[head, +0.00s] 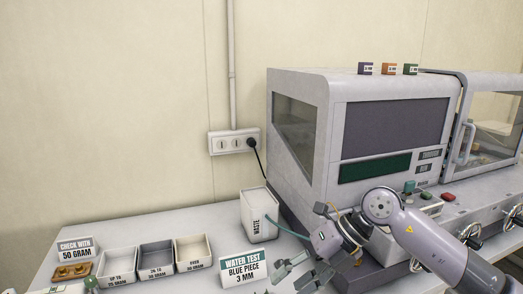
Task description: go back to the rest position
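My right arm comes in from the right, and its gripper (298,272) hangs low at the bottom centre, over the table in front of the grey machine. Its fingers look spread apart, with nothing seen between them. The fingertips are close to the lower edge of the picture, beside the "Water test, blue piece 3 mm" sign (244,267).
A large grey testing machine (302,150) fills the right side. A white waste bin (257,212) stands at its left. Several small bins, including a cream one (194,252), and a "Check with 50 gram" sign (77,248) stand on the white table (160,226).

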